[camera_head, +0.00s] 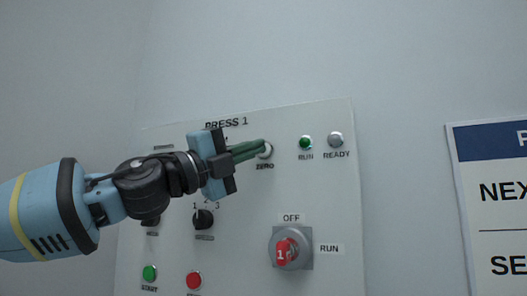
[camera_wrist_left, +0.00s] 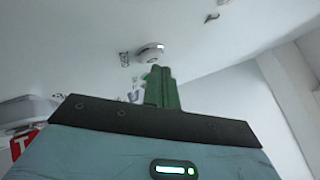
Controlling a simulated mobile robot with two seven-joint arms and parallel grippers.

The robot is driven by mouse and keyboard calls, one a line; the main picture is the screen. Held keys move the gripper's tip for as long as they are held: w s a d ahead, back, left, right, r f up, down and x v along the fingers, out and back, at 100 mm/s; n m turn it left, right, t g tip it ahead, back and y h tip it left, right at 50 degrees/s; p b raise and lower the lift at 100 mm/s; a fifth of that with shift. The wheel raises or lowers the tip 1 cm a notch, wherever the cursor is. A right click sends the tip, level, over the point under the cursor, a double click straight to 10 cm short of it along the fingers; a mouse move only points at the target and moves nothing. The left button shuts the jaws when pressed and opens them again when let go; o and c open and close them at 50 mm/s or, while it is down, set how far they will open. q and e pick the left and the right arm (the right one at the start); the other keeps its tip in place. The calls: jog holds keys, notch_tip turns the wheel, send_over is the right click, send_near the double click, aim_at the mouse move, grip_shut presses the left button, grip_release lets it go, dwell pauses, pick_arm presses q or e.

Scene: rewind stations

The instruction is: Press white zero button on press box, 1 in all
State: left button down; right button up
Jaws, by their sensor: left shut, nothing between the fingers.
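The press box (camera_head: 335,200) is a pale panel on the wall, marked PRESS 1. The white zero button (camera_head: 267,150) is on its upper part, above the ZERO label, and is partly hidden by my fingertips. My left gripper (camera_head: 262,146) is shut and empty, its green fingers pointing at the button. In the left wrist view, the white button (camera_wrist_left: 150,52) shows just past the tips of my left gripper (camera_wrist_left: 160,70). I cannot tell whether the tips touch it. My right gripper is in neither view.
A green RUN lamp (camera_head: 306,142) and a grey READY lamp (camera_head: 336,139) are right of the button. Below are a black selector knob (camera_head: 204,219), a red rotary switch (camera_head: 287,251), a green START button (camera_head: 150,272) and a red button (camera_head: 194,280). A sign (camera_head: 490,160) hangs at right.

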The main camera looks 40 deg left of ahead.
pick_arm(q)
jog(key=shift+w+a+b, duration=0.1)
jog(key=shift+w+b, duration=0.2)
jog(key=shift+w, duration=0.1)
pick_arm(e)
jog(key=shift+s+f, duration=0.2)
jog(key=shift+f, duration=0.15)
pick_arm(q)
jog(key=shift+s, duration=0.2)
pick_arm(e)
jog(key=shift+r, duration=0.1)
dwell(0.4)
pick_arm(q)
jog(key=shift+s+d+p, duration=0.2)
jog(key=shift+s+p, duration=0.1)
jog(key=shift+s, duration=0.3)
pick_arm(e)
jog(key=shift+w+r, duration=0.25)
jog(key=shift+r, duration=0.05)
